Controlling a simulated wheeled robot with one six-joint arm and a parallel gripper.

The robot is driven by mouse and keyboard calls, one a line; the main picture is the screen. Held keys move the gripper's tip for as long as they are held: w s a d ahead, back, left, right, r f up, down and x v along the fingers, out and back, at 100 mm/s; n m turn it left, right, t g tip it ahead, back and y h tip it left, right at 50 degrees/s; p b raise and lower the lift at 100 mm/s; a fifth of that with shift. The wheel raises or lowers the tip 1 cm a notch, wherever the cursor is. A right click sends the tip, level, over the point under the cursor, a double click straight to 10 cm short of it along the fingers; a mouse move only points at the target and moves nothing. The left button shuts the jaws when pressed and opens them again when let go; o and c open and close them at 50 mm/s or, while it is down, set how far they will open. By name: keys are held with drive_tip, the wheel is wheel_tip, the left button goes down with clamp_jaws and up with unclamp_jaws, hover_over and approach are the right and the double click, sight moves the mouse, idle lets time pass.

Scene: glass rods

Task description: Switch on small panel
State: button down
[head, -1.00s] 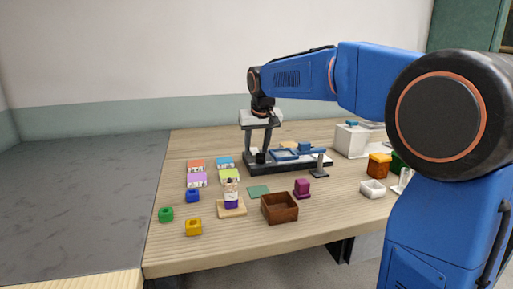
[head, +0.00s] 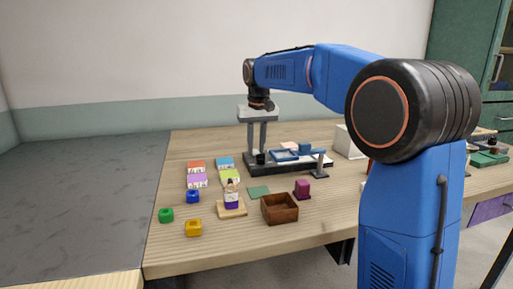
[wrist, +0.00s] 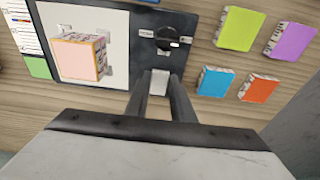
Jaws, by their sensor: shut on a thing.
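The dark device base (head: 318,168) lies at the back of the table. In the wrist view its black board (wrist: 200,12) carries a round black knob (wrist: 168,40) with a white mark on its right and small labels beside it. A pale panel (wrist: 112,18) next to the knob has a pink-topped block (wrist: 78,56) on it. My gripper (head: 258,150) points down over the base's left end. In the wrist view its fingers (wrist: 159,80) close on a small pale piece (wrist: 158,84), just below the knob in the picture. I cannot tell whether they touch the knob.
Orange (wrist: 258,88), blue (wrist: 215,81), green (wrist: 239,28) and purple (wrist: 290,41) blocks lie beside the board. A brown box (head: 280,209), a bottle on a wooden stand (head: 232,208) and coloured rings stand nearer the front. A blue frame (head: 290,155) stands over the base.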

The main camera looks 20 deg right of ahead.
drive_tip(key=shift+w+r+g, duration=0.1)
drive_tip(key=shift+w+g, duration=0.1)
drive_tip(key=shift+g, duration=0.3)
drive_tip(key=c, duration=1.5)
unclamp_jaws()
drive_tip(key=shift+r, duration=0.1)
drive_tip(key=r, duration=1.1)
drive_tip(key=s+r, duration=0.1)
drive_tip(key=r, duration=0.5)
drive_tip(key=shift+s+r, duration=0.1)
